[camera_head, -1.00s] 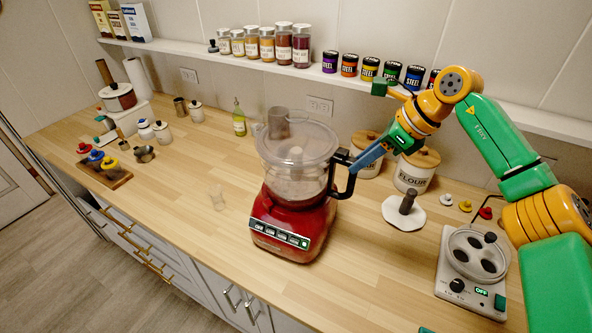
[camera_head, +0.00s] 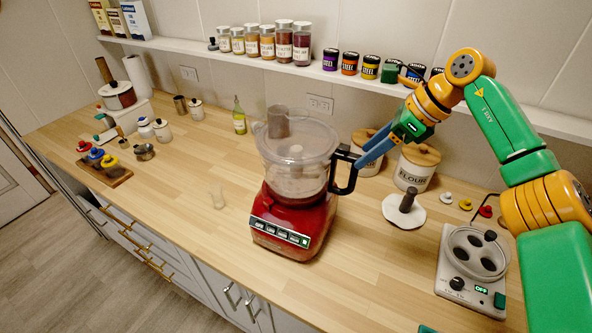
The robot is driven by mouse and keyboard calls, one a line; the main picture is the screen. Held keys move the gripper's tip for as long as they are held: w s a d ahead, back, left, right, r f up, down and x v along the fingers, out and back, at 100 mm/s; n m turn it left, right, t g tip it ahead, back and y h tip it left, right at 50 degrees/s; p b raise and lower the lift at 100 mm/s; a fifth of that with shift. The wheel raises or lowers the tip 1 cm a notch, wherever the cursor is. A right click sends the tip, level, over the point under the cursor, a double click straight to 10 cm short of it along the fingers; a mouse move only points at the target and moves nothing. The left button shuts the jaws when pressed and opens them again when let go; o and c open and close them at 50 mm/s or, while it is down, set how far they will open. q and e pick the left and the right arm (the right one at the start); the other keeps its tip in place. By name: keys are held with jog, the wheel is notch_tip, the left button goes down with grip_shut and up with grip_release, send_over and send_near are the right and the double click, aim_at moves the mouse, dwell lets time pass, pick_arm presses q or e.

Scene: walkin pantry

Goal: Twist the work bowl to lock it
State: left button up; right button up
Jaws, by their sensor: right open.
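The red food processor (camera_head: 292,222) stands on the wooden counter. Its clear work bowl (camera_head: 294,179) sits on the red base, with a clear lid and feed tube on top. The bowl's black handle (camera_head: 346,172) sticks out to the right. My right gripper (camera_head: 361,161) reaches in from the right, its blue fingers spread apart. The fingertips are close by the handle's upper part; I cannot tell whether they touch it. My left gripper is not in view.
Flour canisters (camera_head: 417,167) stand behind my right gripper. A white disc with a dark knob (camera_head: 404,210) and a grey appliance (camera_head: 470,270) are to the right. A shelf (camera_head: 200,48) with jars and cans runs along the wall.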

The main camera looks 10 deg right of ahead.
jog(key=shift+s+a+v, duration=0.1)
jog(key=shift+s+v, duration=0.1)
jog(key=shift+v, duration=0.75)
jog(key=shift+s+a+v, duration=0.15)
jog(key=shift+v, duration=0.75)
jog(key=shift+s+a+v, duration=0.1)
jog(key=shift+s+v, duration=0.1)
jog(key=shift+v, duration=0.75)
